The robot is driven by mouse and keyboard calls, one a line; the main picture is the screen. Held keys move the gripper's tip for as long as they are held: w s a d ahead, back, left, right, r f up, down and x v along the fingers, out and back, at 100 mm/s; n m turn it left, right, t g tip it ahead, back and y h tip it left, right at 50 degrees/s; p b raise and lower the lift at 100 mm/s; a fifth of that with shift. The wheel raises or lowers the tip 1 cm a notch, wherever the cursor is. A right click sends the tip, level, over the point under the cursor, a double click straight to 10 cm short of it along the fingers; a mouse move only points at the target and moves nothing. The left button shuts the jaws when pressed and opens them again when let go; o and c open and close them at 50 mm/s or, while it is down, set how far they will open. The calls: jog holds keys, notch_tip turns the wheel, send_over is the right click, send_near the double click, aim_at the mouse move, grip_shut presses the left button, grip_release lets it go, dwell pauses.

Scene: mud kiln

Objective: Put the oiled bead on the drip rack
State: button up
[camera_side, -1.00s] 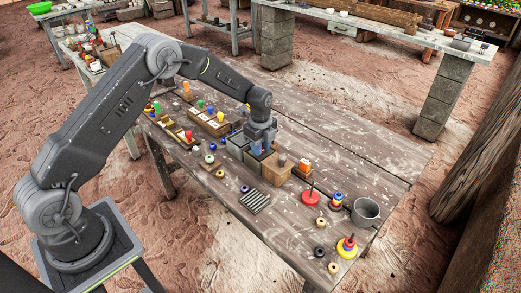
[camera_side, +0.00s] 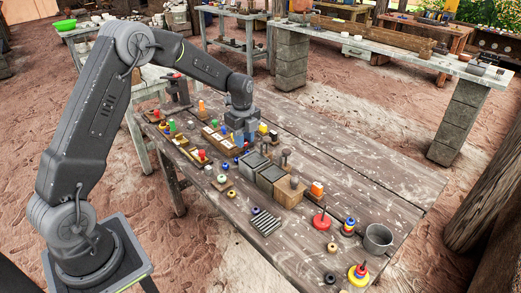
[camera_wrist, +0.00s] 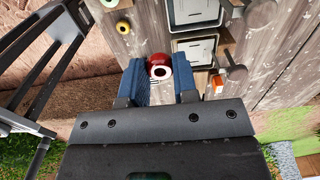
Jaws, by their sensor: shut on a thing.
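My gripper (camera_side: 238,132) is above the table, behind and left of the two grey open boxes. In the wrist view its blue fingers (camera_wrist: 160,84) are closed around a glossy red bead (camera_wrist: 159,66) with a pale hole, held at the fingertips. In the side view the bead is hidden by the gripper. A dark slatted rack (camera_side: 264,222), which looks like the drip rack, lies at the table's near side, to the right of my gripper and nearer the camera. The rack is not seen in the wrist view.
A red disc with a rod (camera_side: 321,221), ring stacks (camera_side: 358,273) and a grey bucket (camera_side: 378,239) stand right. Several small coloured pieces crowd the left. The right rear tabletop is clear.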

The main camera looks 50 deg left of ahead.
jog(key=s+d+f, duration=0.3)
jog(key=s+d, duration=0.4)
jog(key=s, duration=0.4)
send_over(265, 221)
notch_tip(265, 221, down, 7)
jog(key=shift+s+a+r, duration=0.1)
jog(key=shift+a+r, duration=0.05)
jog(key=shift+d, duration=0.25)
jog(key=shift+f, duration=2.15)
